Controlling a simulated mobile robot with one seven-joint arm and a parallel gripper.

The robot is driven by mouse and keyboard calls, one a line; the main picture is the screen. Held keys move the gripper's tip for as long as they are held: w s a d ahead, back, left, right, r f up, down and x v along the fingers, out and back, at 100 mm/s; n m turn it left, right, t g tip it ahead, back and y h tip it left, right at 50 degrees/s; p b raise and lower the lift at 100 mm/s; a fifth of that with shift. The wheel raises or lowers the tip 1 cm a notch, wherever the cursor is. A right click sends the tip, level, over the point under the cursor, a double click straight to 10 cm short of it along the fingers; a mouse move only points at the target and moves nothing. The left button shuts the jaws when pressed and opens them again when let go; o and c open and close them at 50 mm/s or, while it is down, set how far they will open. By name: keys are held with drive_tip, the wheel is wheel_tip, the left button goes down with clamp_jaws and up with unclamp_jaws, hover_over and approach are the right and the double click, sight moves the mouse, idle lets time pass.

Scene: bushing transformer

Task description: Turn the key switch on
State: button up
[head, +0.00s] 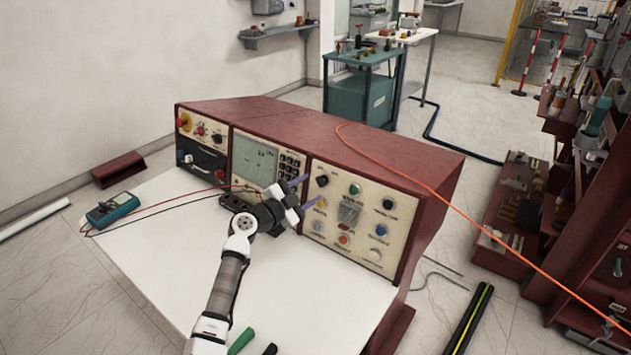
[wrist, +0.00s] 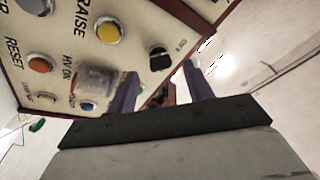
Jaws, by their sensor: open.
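A black turn switch (head: 322,181) sits at the upper left of the cream right-hand panel of the red console. I take it to be the key switch; its marking is too small to read. It also shows in the wrist view (wrist: 160,58), just beyond and between my fingertips. My gripper (head: 306,191) is open, with two purple fingers pointing at the panel's left edge. In the wrist view the gripper (wrist: 160,71) has nothing between its fingers. The fingers appear apart from the switch, though the exact gap cannot be told. The switch's turned position is unclear.
A yellow RAISE button (wrist: 108,30), an orange RESET button (wrist: 40,63) and a clear HV ON cover (wrist: 97,80) are close by. A teal meter (head: 112,209) with leads lies on the white table (head: 290,300). An orange cable (head: 440,195) crosses the console top.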

sight(319, 183)
drive_tip(key=shift+x, duration=1.85)
drive_tip(key=shift+c, duration=0.2)
drive_tip(key=c, duration=0.9)
